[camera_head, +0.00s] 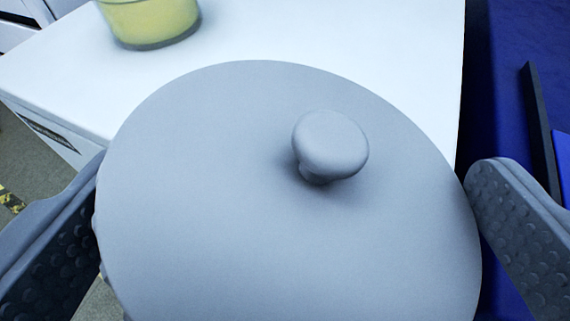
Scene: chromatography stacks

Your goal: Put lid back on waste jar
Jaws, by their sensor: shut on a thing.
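A large round grey lid (220,200) with a rounded knob (331,143) fills the middle of the view. My gripper (285,235) is shut on the lid, with one textured finger pad at its left edge and the other at its right edge. A container with yellow contents (153,20) stands on the white surface at the top left, cut off by the frame. I cannot tell whether it is the waste jar. What lies directly under the lid is hidden.
A white bench top (400,50) lies beyond the lid, with clear room at the upper middle. Its front-left edge drops to a grey floor (50,160) with a yellow-and-black stripe. A dark blue surface (505,90) with a dark upright bar is at the right.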

